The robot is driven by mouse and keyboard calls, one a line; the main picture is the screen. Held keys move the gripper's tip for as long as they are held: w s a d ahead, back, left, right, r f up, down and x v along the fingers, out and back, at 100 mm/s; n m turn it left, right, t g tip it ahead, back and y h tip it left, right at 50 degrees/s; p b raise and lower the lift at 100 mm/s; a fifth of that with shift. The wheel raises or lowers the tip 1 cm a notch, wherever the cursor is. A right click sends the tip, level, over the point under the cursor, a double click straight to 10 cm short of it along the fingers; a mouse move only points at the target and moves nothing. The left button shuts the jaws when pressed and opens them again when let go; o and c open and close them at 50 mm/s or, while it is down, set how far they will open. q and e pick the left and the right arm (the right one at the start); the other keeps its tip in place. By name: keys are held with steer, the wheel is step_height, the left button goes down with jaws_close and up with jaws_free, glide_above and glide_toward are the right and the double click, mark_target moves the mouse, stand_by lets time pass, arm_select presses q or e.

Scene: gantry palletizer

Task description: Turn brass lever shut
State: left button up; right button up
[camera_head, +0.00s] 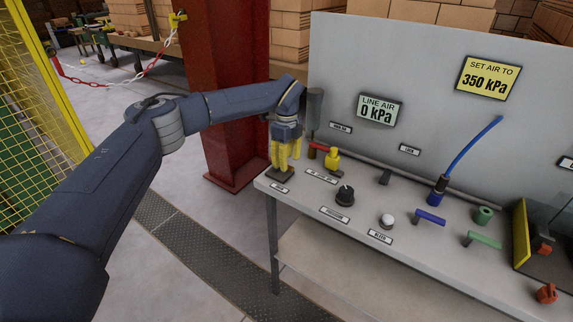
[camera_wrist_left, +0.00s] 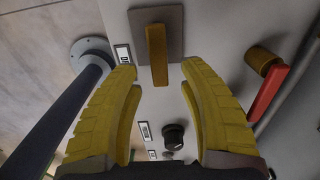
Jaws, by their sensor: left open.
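The brass lever (camera_wrist_left: 157,55) is a flat orange-brown bar on a square grey-brown plate (camera_wrist_left: 176,20) in the left wrist view. Its free end points down that picture. My left gripper (camera_head: 283,168) has its yellow fingers pointing down at the bench's left end in the head view. In the left wrist view my left gripper (camera_wrist_left: 158,70) is open, with a finger on each side of the lever and gaps showing between. In the head view the fingers hide most of the lever; its plate (camera_head: 279,176) shows below. My right gripper is not in view.
A red handle (camera_wrist_left: 268,92) with a brass-coloured fitting (camera_wrist_left: 262,60) lies close to the right finger. A black knob (camera_head: 345,195), white button (camera_head: 387,221) and blue hose (camera_head: 473,145) are further right. The back panel's gauge (camera_head: 377,109) reads 0 kPa; a sign (camera_head: 486,78) says 350 kPa.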

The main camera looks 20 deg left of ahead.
arm_select(q)
step_height(320, 180, up, 10)
stand_by(0.5)
